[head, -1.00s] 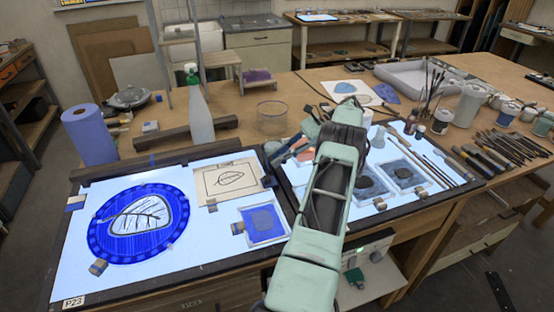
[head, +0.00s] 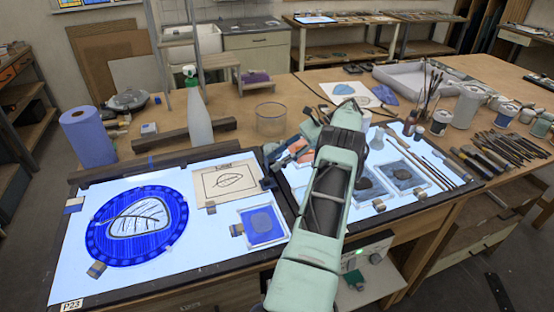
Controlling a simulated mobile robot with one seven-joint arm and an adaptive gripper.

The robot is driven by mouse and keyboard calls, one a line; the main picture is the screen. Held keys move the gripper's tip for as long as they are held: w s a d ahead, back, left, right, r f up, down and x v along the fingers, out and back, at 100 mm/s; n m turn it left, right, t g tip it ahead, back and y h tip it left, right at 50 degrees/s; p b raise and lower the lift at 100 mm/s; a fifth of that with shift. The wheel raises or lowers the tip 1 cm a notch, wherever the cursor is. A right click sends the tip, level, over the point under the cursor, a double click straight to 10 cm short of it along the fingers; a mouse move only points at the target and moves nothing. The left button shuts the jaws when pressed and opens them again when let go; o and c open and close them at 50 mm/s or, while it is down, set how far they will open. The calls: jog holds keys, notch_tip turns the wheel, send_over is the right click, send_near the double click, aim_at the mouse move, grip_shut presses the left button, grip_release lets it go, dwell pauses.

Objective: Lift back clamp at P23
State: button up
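A round blue glass panel (head: 98,232) with a pale leaf design lies on the left light table (head: 200,246), whose front corner bears the P23 label (head: 72,305). Small clamp-like pieces sit at the disc's front edge (head: 96,269), near the table's left edge (head: 74,206) and beside the small blue square panel (head: 236,230). I cannot tell which piece is the back clamp. My arm reaches over the gap between the light tables. My gripper (head: 277,154) seems to be near the back of that gap, right of the leaf drawing (head: 231,181); its fingers are too small and dark to read.
A spray bottle (head: 199,122), a blue paper roll (head: 88,138) and a dark wooden bar (head: 184,134) stand behind the left light table. A glass bowl (head: 271,118) is behind my gripper. Framed panes (head: 405,176) and brushes lie to the right.

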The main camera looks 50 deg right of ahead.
notch_tip(320, 180, up, 10)
dwell(0.4)
dwell(0.4)
